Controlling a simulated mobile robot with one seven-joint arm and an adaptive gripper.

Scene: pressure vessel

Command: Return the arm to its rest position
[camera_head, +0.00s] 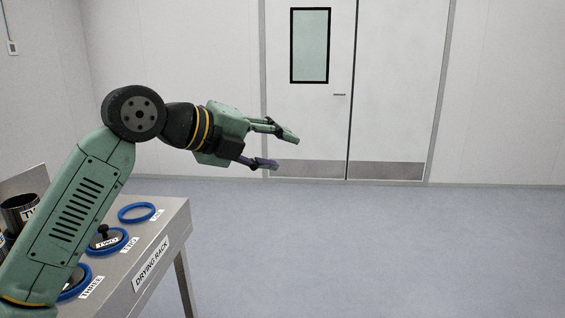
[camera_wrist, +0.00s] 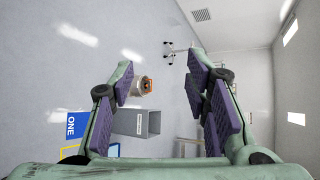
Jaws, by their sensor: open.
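My arm reaches up from the lower left in the head view and bends over at its elbow. My gripper (camera_head: 280,150) is open and empty, held in the air to the right of and above the drying rack, pointing right. In the wrist view my gripper (camera_wrist: 165,95) shows its two purple-padded fingers spread well apart with nothing between them touching the pads.
A metal table labelled DRYING RACK (camera_head: 150,265) stands at lower left. It has an empty blue ring (camera_head: 137,205) and a lid marked TWO (camera_head: 106,240) in another ring. My arm partly hides a third. A door (camera_head: 310,120) is behind. The floor at right is clear.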

